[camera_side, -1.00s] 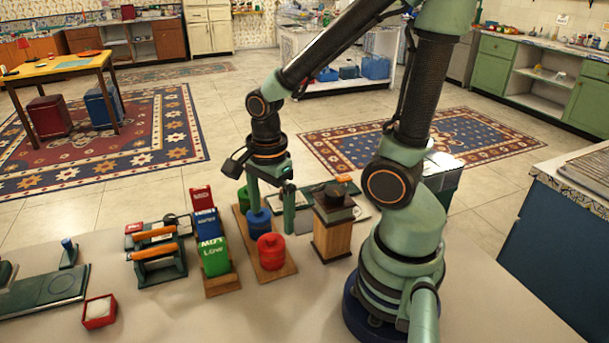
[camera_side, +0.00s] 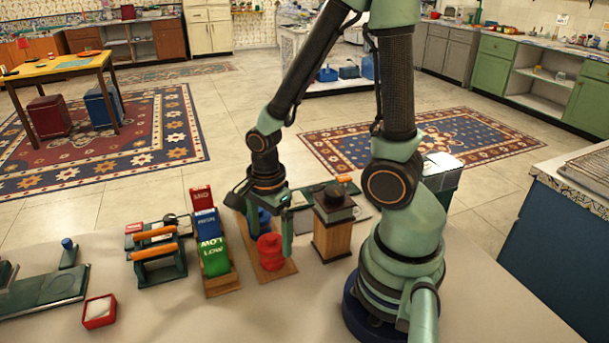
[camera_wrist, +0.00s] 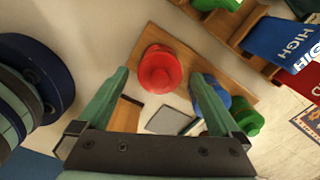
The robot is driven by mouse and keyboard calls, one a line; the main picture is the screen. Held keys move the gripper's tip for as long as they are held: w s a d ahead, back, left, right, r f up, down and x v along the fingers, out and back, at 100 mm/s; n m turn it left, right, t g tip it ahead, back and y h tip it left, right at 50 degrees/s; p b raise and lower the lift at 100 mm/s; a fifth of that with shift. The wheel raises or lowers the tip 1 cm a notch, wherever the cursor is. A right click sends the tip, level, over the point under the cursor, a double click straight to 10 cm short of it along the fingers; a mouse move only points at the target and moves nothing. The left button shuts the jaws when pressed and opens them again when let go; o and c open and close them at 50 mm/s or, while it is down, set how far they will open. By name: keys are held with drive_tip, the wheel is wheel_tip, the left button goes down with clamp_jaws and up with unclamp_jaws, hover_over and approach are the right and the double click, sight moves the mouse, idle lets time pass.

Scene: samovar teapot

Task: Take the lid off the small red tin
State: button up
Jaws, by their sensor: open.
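The small red tin (camera_side: 270,256) stands upright with its knobbed lid on, at the near end of a wooden tray (camera_side: 281,273). It also shows from above in the wrist view (camera_wrist: 160,70). My gripper (camera_side: 270,243) is open and empty, pointing down close at the tin. In the wrist view its fingertips (camera_wrist: 160,74) lie to either side of the tin, with the lid lined up between them. I cannot tell whether a finger touches it. In the side view one finger stands just right of the tin; the other is partly hidden.
A blue tin (camera_wrist: 207,82) and a green tin (camera_wrist: 248,122) share the tray, close by one finger. Red, blue and green labelled cards (camera_side: 214,256) stand to the left. A wooden grinder-like box (camera_side: 332,238) stands close on the right.

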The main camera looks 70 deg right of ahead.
drive_tip(key=c, duration=1.3)
drive_tip(key=shift+r, duration=0.2)
